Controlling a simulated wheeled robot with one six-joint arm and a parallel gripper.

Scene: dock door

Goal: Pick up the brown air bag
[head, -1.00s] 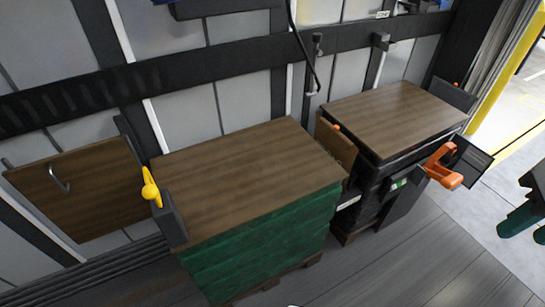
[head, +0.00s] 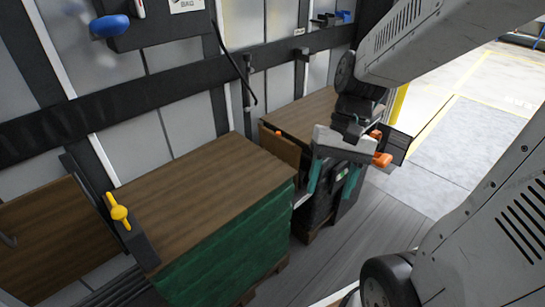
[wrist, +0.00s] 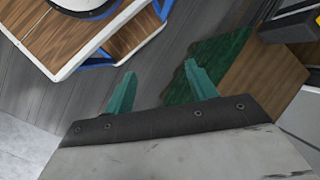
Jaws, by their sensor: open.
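The brown air bag (head: 282,148) appears as a flat brown panel standing upright in the gap between the green-sided load (head: 230,243) and the dark-sided load (head: 312,112). Its lower part is hidden. My gripper (head: 331,186) is open, with two teal fingers pointing down. It hangs to the right of the bag in the head view, in front of the dark-sided load. In the wrist view my gripper (wrist: 160,70) has nothing between its fingertips, only grey floor beyond. I cannot make out the bag there.
A yellow handle (head: 119,213) is on a dark bracket at the green load's left corner. Orange handles (head: 382,159) are beside the dark load. A hose (head: 234,62) hangs on the wall. Grey floor (head: 345,262) is clear in front of the loads.

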